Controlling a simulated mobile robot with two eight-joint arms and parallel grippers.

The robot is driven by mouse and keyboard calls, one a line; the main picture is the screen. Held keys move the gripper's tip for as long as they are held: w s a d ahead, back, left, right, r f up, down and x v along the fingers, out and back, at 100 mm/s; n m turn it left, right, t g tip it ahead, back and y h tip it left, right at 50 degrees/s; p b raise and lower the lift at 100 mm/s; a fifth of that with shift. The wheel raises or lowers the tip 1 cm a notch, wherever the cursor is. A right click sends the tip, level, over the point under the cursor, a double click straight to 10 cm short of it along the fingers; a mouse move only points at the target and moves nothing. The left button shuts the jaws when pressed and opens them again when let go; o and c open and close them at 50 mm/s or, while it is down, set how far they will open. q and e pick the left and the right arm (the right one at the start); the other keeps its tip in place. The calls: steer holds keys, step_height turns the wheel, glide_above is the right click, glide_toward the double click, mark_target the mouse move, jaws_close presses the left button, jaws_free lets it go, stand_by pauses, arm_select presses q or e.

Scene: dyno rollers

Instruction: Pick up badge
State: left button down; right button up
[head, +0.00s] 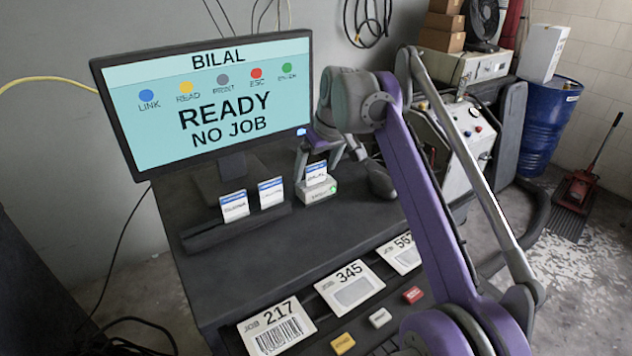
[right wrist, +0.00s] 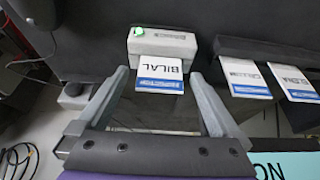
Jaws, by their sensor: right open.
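The badge marked BILAL (head: 316,173) stands in a small light-grey reader (head: 319,192) with a green light, on the dark desk. It has a white face and a blue band. In the right wrist view the badge (right wrist: 159,74) shows between the two fingers of my right gripper (right wrist: 157,80). The fingers stand apart, one on each side, with a gap to the badge. In the head view my right gripper (head: 317,168) is open, just behind and above the reader. Two other badges (head: 234,206) (head: 271,192) stand in a dark rack (head: 238,228) to the left. My left gripper is not in view.
A monitor (head: 210,95) reading BILAL, READY, NO JOB stands behind the rack. Job cards (head: 277,327) and small coloured blocks (head: 343,344) lie along the desk's front. A machine, a blue drum (head: 547,125) and a red jack (head: 580,187) stand to the right.

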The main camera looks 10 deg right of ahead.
mark_target(316, 181)
steer(key=shift+f, duration=0.1)
steer(key=shift+c, duration=0.3)
